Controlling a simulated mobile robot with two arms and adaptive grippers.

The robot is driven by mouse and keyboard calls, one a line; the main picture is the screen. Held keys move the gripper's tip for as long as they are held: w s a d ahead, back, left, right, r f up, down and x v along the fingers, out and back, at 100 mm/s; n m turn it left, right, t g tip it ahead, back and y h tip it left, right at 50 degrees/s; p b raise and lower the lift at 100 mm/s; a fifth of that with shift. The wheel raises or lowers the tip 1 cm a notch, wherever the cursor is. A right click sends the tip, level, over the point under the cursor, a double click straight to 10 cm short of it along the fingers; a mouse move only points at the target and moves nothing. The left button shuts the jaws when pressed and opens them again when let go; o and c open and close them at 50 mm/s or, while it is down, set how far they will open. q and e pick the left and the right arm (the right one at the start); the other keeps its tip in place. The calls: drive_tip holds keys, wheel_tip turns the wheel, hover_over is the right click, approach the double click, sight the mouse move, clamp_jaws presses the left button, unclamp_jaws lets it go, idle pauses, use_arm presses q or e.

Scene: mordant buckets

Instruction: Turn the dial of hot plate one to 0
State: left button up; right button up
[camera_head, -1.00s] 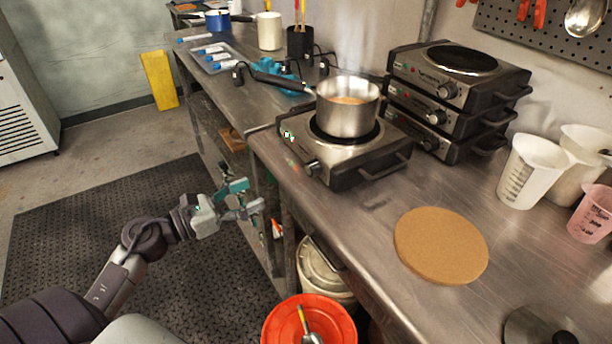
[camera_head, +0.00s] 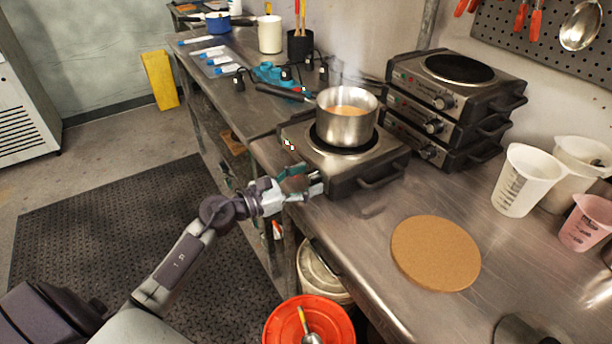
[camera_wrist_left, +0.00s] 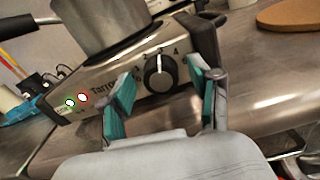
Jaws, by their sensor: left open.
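Hot plate one (camera_head: 345,170) sits on the steel bench with a steel pot (camera_head: 346,118) of orange-brown liquid on its burner. In the left wrist view its front panel (camera_wrist_left: 125,75) shows a black dial (camera_wrist_left: 160,72) with numbers around it and a pale pointer line, which points roughly toward the upper numbers. A red light and a green light show on the panel. My left gripper (camera_head: 312,180) is open at the front of the hot plate. In the left wrist view its teal-padded fingers (camera_wrist_left: 160,98) stand on either side of the dial, apart from it. In the head view the gripper hides the dial.
Stacked hot plates (camera_head: 455,95) stand at the back right. A cork mat (camera_head: 436,253) lies on the bench, with plastic measuring jugs (camera_head: 526,180) to its right. An orange bucket (camera_head: 310,322) stands below the bench edge. The pot's handle reaches back left.

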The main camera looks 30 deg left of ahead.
use_arm(q)
drive_tip(key=shift+d, duration=0.1)
drive_tip(key=c, duration=1.1)
drive_tip(key=shift+c, duration=0.2)
